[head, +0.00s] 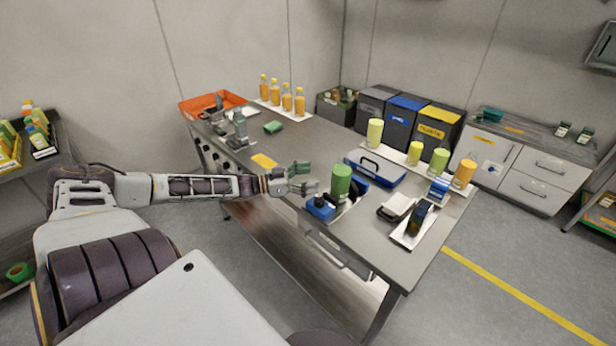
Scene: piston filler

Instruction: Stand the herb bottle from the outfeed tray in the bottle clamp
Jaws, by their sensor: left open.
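Another blue device (438,189) is at the right, near an orange bottle (464,174). My right gripper is not in view.
Several yellow-green and orange bottles stand along the bench's far right edge. A blue tray (377,172) lies behind the green bottle. A black device (420,217) is at the front right. Orange bottles (287,98) and a red crate (190,104) are at the far left end.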

